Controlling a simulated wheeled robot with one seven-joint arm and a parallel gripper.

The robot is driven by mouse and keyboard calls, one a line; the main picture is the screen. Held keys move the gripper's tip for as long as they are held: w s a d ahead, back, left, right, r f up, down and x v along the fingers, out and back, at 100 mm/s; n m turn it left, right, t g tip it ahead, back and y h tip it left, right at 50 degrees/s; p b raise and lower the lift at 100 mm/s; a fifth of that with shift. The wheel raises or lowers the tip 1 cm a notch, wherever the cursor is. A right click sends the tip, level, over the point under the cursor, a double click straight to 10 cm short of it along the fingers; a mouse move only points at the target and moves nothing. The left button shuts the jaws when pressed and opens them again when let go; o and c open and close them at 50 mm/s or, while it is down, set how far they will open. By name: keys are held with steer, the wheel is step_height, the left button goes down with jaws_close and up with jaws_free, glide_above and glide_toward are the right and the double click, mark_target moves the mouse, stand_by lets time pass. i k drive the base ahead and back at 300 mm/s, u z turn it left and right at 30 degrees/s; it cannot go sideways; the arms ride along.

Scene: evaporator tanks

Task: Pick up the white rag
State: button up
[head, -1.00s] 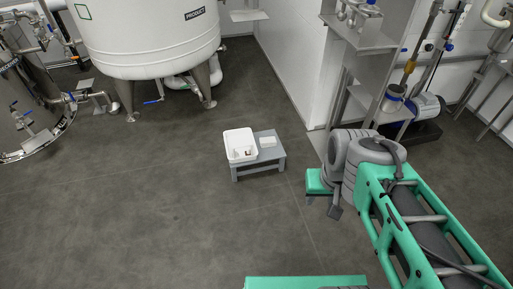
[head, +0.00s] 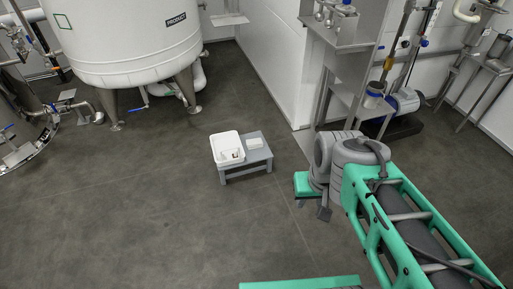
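A small white folded item, which looks like the white rag (head: 254,143), lies on the right part of a low grey stool (head: 259,156). A white tub (head: 218,157) stands beside it on the stool's left part, with small items inside that are too small to make out. My gripper (head: 313,208) hangs at the end of my green and grey arm, to the right of the stool and apart from it. Its fingertips are small and partly hidden, so I cannot tell how far apart they are. I see nothing held in it.
A large white tank (head: 125,45) on legs stands behind the stool at the left. A steel tank (head: 20,125) with pipes is at the far left. A steel stand (head: 345,45) and pump (head: 403,103) are at the right by the white wall. The dark floor around the stool is clear.

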mark_target(255, 143)
steer(key=u, duration=0.25)
steer(key=k, duration=0.25)
steer(key=z, duration=0.75)
steer(key=i, duration=1.05)
steer(key=u, duration=0.65)
steer(key=i, duration=0.75)
steer(key=u, duration=1.25)
steer(key=i, duration=0.7)
steer(key=u, duration=0.1)
